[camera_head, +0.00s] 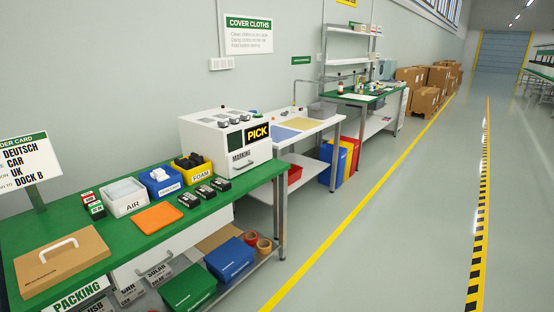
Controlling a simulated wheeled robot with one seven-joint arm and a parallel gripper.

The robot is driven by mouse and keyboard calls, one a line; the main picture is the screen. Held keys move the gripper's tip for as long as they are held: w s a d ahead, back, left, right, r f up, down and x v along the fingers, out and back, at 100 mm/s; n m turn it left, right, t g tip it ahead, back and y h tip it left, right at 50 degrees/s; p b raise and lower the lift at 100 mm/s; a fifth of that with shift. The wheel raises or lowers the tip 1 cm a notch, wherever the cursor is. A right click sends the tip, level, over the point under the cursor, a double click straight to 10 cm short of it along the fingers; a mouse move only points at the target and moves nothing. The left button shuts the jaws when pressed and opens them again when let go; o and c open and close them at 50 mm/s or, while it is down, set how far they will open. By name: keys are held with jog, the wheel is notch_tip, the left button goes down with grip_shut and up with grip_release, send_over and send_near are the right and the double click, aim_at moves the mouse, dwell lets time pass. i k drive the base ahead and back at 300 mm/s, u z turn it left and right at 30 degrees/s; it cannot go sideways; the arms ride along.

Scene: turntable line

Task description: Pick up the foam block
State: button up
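A yellow bin (203,172) with a "FOAM" label stands on the green packing table at its back edge. Dark pieces (189,160) lie inside it; they are too small to tell if one is the foam block. My gripper is not in view.
A white "AIR" bin (127,206) and a blue bin (166,187) stand left of the yellow bin. An orange pad (158,217), small black devices (204,192) and a cardboard box (61,262) share the green table (196,216). A white "PICK" machine (210,152) stands behind. The right floor is clear.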

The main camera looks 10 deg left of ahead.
aim_at(188, 164)
jog(key=z, duration=0.05)
jog(key=i, duration=1.3)
jog(key=u, duration=0.55)
jog(key=i, duration=1.15)
jog(key=u, duration=1.4)
jog(key=i, duration=1.2)
jog(key=u, duration=0.25)
